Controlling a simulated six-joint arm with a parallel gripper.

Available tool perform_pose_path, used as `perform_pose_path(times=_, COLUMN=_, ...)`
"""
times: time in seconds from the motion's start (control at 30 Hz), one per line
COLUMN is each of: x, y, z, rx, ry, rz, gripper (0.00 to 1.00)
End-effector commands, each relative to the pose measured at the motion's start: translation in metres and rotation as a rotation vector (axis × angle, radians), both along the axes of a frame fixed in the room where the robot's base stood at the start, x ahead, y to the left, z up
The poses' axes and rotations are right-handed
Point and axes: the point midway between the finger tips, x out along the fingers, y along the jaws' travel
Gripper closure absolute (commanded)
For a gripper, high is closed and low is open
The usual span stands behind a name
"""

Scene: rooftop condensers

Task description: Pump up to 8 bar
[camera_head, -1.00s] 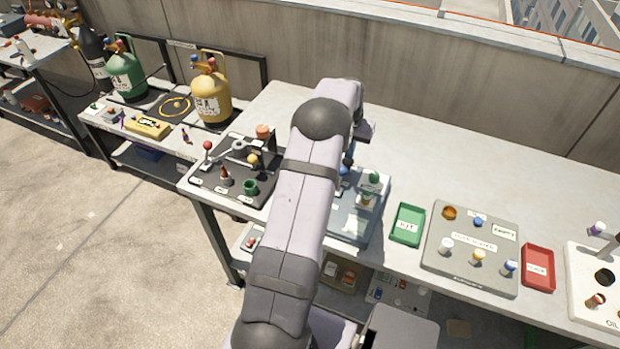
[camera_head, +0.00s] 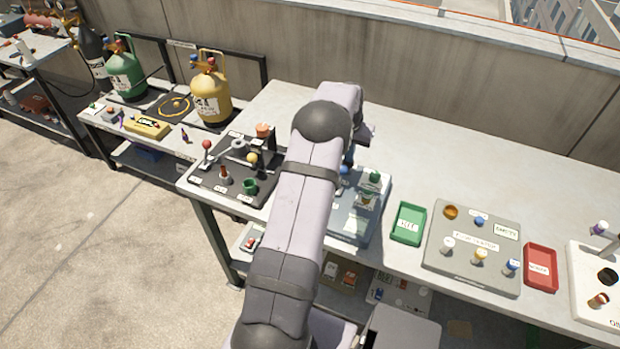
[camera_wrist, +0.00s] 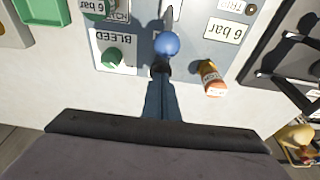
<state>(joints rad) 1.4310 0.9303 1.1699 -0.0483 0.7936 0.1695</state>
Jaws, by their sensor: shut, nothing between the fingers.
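The grey pump panel (camera_head: 350,226) stands on the bench, partly hidden behind my arm. In the wrist view the panel (camera_wrist: 190,22) carries a blue ball knob (camera_wrist: 166,44), a green knob (camera_wrist: 112,57) at the BLEED label, and a "6 bar" label (camera_wrist: 228,30). An orange-red piece (camera_wrist: 212,79) lies or stands at the panel's near edge. My gripper (camera_wrist: 160,68) is shut and empty, its tips at the blue knob; whether they touch it I cannot tell. A green knob (camera_head: 374,178) also shows in the head view. No gauge reading is legible.
Left of my arm is a dark board (camera_head: 215,188) with several knobs and a lever. To the right are a green tray (camera_head: 408,236), a grey panel (camera_head: 440,262) with coloured knobs, and a red tray (camera_head: 541,282). The bench (camera_head: 460,150) behind is clear.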

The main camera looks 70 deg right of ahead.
Motion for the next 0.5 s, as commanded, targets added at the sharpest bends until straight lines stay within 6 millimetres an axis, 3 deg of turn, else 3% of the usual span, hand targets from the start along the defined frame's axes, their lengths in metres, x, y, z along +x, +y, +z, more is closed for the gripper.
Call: perform_pose_path(times=0.5, x=0.0, y=0.001, z=-0.014, rx=0.003, ry=0.0, rz=0.0, gripper=1.0)
